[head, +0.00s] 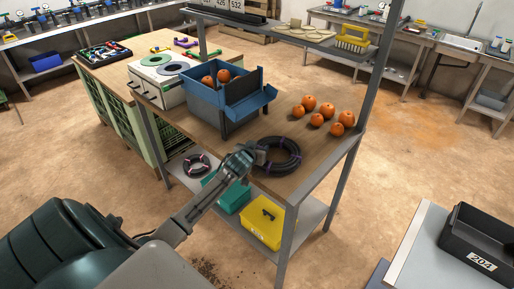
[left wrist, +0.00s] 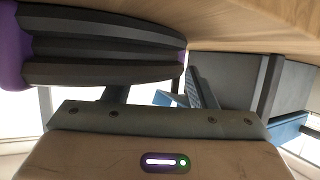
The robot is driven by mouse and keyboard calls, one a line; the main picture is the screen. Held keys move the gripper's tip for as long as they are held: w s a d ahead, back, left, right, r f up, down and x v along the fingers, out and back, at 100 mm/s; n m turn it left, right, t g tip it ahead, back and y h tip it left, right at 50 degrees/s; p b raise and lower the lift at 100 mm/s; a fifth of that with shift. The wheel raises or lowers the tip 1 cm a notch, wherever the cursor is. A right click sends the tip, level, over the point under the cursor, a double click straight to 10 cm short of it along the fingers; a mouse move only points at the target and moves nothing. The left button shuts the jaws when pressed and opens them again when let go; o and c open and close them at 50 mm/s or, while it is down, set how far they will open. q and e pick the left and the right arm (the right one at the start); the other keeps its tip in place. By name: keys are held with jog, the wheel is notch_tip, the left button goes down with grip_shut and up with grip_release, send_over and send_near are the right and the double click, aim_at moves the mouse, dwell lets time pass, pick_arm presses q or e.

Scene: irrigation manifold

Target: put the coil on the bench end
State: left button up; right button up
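The coil (head: 290,166) is a black ring of several hose turns with purple ties. It is at the near right end of the wooden bench top. My left gripper (head: 251,156) is at the coil's left side, close to it. In the left wrist view the coil (left wrist: 100,62) fills the upper left and hides the tip of one finger. The other finger (left wrist: 203,90) shows beside the coil's right end. The fingers stand apart, and I see no grip on the coil. Whether they touch it is unclear. My right gripper is out of view.
A blue bin (head: 218,92) with oranges stands on a grey box left of the coil. Several loose oranges (head: 316,119) lie behind it. A grey post (head: 372,75) rises at the bench's right corner. A second, smaller coil (head: 196,163) lies on the lower shelf.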

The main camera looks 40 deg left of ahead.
pick_arm(q)
jog(key=shift+s, duration=0.15)
jog(key=b+v, duration=0.2)
jog(key=v, duration=0.9)
jog(key=shift+s+r, duration=0.25)
jog(key=shift+s, duration=0.05)
jog(key=shift+d, duration=0.15)
